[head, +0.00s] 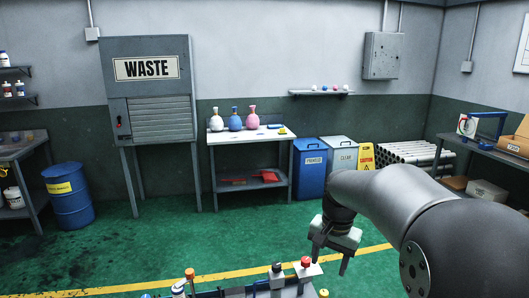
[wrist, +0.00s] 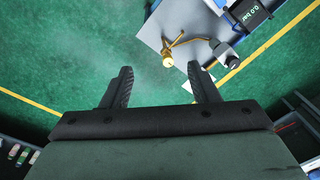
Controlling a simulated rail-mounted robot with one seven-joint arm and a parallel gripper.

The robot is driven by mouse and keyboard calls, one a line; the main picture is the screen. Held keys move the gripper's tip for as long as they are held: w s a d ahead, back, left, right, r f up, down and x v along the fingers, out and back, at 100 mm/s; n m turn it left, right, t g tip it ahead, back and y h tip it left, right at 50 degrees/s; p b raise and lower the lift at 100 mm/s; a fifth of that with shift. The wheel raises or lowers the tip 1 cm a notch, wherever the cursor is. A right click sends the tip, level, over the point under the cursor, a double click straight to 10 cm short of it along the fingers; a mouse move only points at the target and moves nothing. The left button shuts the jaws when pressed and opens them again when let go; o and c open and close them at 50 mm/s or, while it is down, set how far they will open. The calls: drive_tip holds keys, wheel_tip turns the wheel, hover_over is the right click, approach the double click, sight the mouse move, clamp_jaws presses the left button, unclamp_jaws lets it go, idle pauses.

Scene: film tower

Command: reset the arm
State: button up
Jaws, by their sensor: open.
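My arm comes in from the right of the head view and bends down over the green floor. My gripper (head: 329,263) hangs pointing down at its end, just behind the red-topped fitting at the bottom of the picture. In the wrist view the two dark fingers of the gripper (wrist: 160,86) stand well apart. Nothing is between them. A brass fitting (wrist: 168,60) on a grey plate (wrist: 150,35) shows just beyond the fingertips, apart from them as far as I can tell.
A small display (wrist: 245,12) shows at the wrist view's upper right. The waste cabinet (head: 150,90), white-topped bench (head: 247,136) and blue bin (head: 310,168) stand far back. Green floor between is clear.

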drive_tip(key=s+f+n, duration=0.2)
drive_tip(key=s+n, duration=0.1)
drive_tip(key=s, duration=0.9)
drive_tip(key=s+f+n, duration=0.3)
drive_tip(key=s, duration=1)
drive_tip(key=shift+a+f+n+b, duration=0.2)
drive_tip(key=shift+a+n+b, duration=0.15)
drive_tip(key=shift+b, duration=0.1)
drive_tip(key=w+r+p, duration=0.1)
drive_tip(key=w+r, duration=0.4)
drive_tip(key=w, duration=0.6)
drive_tip(key=m+p, duration=0.3)
drive_tip(key=m, duration=0.1)
hover_over(306, 259)
wheel_tip(306, 259, down, 10)
drive_tip(key=f, duration=0.1)
drive_tip(key=shift+g, duration=0.4)
wheel_tip(306, 259, down, 11)
drive_tip(key=b, duration=0.7)
drive_tip(key=shift+f, duration=0.1)
